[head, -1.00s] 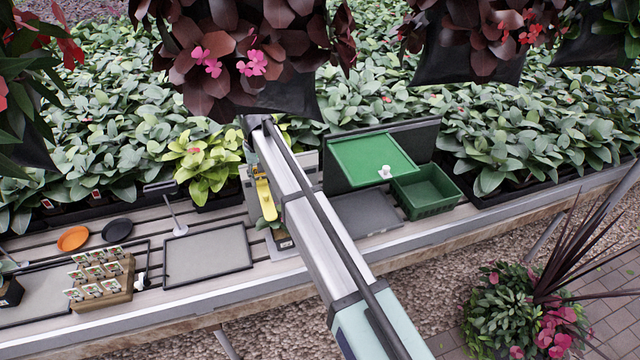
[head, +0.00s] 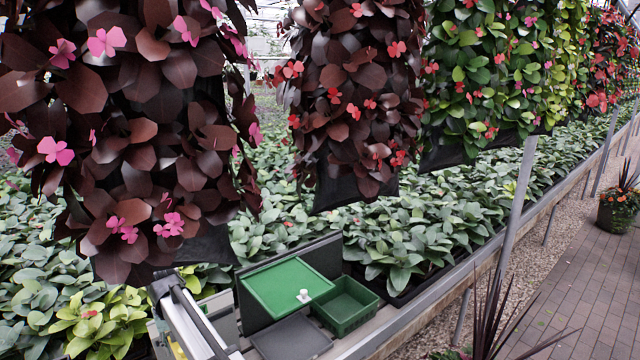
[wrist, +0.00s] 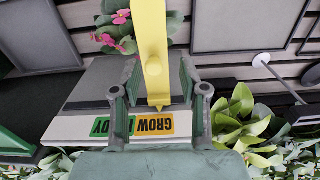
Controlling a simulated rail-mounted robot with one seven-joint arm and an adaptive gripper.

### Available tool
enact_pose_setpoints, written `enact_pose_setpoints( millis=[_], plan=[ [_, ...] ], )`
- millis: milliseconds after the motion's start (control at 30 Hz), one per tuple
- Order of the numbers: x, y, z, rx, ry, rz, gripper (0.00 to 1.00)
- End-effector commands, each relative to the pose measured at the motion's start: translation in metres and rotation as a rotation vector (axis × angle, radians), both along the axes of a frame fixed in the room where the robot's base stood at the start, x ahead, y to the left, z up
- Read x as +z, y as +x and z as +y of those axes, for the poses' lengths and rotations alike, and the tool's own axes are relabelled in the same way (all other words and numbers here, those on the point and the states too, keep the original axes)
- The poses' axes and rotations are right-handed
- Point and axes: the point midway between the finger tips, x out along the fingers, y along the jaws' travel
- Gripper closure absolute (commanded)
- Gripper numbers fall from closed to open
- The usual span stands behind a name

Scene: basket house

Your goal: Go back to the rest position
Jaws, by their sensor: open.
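My gripper (wrist: 158,72) is open in the wrist view, its two fingers standing apart. A long yellow piece (wrist: 152,35) with a pointed end lies between the fingers in the picture. I cannot tell whether it touches them. Behind it is a light grey box (wrist: 85,98) with an upside-down orange and green label reading "GROW" and "DY", partly covered by a finger. In the head view only a part of my arm shows at the bottom left, and my gripper is out of frame there.
A green bin (head: 346,306) stands beside a green panel with a white knob (head: 304,296) and a dark grey mat (head: 290,338) on the bench. Hanging planters with dark leaves (head: 150,130) fill the upper part. Pink flowers (wrist: 122,30) show near the gripper.

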Motion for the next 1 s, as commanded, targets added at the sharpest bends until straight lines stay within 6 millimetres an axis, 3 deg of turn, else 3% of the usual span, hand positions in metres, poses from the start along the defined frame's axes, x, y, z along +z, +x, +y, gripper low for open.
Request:
enact_pose_setpoints(
  millis=[267,367,567,800,900,1000],
  plan=[
    [-0.040,0.013,-0.077,-0.072,-0.001,0.002,0.56],
    [-0.061,0.018,-0.122,-0.116,-0.001,0.002,0.56],
    [-0.116,0.012,-0.246,-0.238,-0.002,0.003,0.56],
    [-0.172,-0.030,-0.395,-0.401,-0.002,0.003,0.56],
    [-0.190,-0.055,-0.446,-0.465,0.000,0.001,0.56],
    [-0.202,-0.078,-0.483,-0.515,0.000,0.000,0.56]
  ],
)
